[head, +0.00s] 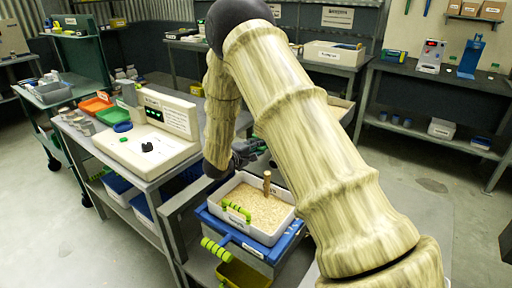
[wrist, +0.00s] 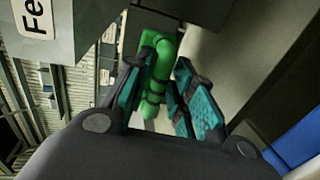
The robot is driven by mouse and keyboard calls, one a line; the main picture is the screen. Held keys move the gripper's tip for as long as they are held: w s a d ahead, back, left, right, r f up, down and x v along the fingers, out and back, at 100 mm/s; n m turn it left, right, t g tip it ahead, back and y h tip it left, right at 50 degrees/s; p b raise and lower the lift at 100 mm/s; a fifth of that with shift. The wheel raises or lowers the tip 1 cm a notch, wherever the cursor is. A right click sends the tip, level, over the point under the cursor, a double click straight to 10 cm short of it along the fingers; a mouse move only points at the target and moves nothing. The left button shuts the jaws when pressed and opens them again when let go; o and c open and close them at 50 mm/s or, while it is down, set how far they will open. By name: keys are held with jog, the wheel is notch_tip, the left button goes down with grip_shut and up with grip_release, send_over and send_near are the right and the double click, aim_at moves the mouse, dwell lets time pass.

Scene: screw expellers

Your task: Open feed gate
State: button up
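A green ribbed handle (wrist: 155,70) stands between the teal-padded fingers of my gripper (wrist: 157,75) in the wrist view. The left pad lies close against the handle. The right pad is beside it, and I cannot tell whether it touches. A grey panel with a white label beginning "Fe" (wrist: 38,18) is at the upper left.
A white tray of grain (head: 225,214) with a green grip sits on a blue frame (head: 268,262) below my arm. Another green grip (head: 215,249) projects beside it. A control box (head: 168,118) and coloured trays stand on the left bench. Floor is clear at far left.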

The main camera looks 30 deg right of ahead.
dwell(0.3)
jog(key=v, duration=1.2)
jog(key=shift+d+r, duration=0.1)
